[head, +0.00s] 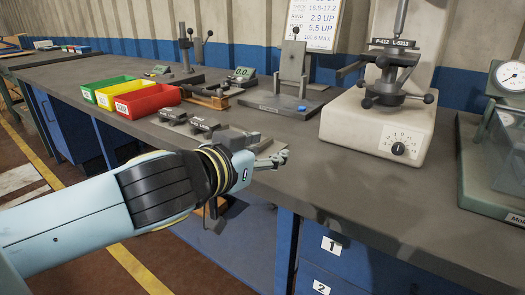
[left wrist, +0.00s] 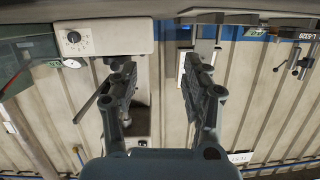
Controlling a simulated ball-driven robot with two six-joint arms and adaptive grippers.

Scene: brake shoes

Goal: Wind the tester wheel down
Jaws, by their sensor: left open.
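The tester (head: 375,125) is a cream machine on the bench, with a dark spoked wheel (head: 394,100) that has ball-ended handles, below a labelled block. A small dial sits on the tester's front. In the left wrist view, which looks upside down, the tester's base (left wrist: 110,35) is at the upper left. The wheel there is mostly hidden behind a finger. My left gripper (head: 277,160) is open and empty at the bench's front edge, left of the tester and apart from it. Its two spread fingers also show in the left wrist view (left wrist: 157,72). My right gripper is not in view.
A grey upright stand (head: 292,68) stands left of the tester, and a gauge case (head: 490,165) is on its right. Green, yellow and red bins (head: 150,100) and small dark blocks (head: 204,126) lie farther left. The bench front before the tester is clear.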

